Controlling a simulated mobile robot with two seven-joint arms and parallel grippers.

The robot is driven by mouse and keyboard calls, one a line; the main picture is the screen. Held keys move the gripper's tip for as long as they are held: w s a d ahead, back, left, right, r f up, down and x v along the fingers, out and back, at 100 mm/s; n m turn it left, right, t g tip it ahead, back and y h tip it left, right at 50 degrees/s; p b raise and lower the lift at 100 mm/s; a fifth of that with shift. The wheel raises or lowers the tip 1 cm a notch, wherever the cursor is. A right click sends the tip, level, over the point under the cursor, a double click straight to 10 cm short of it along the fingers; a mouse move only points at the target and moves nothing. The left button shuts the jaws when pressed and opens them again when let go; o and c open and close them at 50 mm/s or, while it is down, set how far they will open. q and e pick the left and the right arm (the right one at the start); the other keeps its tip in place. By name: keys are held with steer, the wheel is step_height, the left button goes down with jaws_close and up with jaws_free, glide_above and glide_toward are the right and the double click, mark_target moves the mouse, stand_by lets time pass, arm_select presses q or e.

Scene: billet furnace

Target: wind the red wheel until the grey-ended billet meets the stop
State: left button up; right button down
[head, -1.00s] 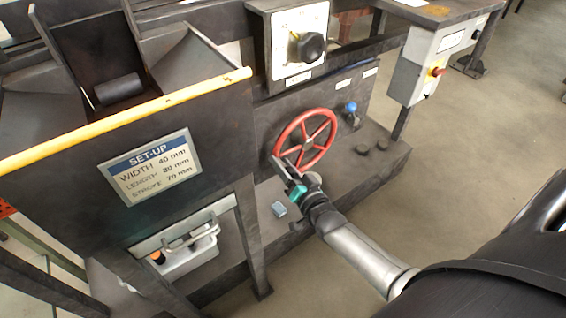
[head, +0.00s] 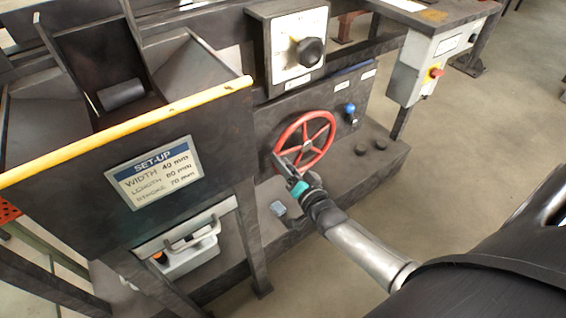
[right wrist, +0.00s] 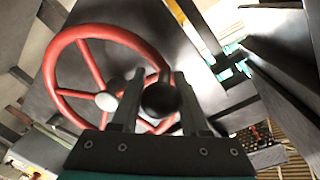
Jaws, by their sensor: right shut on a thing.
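The red wheel (head: 304,141) is mounted on the dark front panel of the machine and fills the left of the right wrist view (right wrist: 105,84). My right gripper (head: 285,161) is at the wheel's lower left rim. In the right wrist view its fingers (right wrist: 158,100) stand on either side of a black ball knob (right wrist: 160,99) at the rim and are shut on it. A dark cylinder (head: 122,94) lies in the chute at the upper left; I cannot tell whether it is the grey-ended billet. I cannot make out the stop. My left gripper is out of view.
A set-up sign (head: 155,172) hangs on the guard under a yellow rail (head: 120,132). A dial with a black knob (head: 309,51) is above the wheel, and a blue knob (head: 350,108) is to its right. A control box (head: 432,62) stands farther right. Open floor lies at right.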

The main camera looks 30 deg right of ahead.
steer(key=shift+c, duration=2.1)
jaws_free()
steer(key=shift+r, duration=0.15)
steer(key=shift+s, duration=0.1)
steer(key=shift+s, duration=0.2)
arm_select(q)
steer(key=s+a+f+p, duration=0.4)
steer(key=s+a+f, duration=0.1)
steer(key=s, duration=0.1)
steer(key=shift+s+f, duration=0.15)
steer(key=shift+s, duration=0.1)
arm_select(e)
steer(key=s+r, duration=0.1)
steer(key=s, duration=1.3)
steer(key=shift+s, duration=0.3)
steer(key=shift+a, duration=0.15)
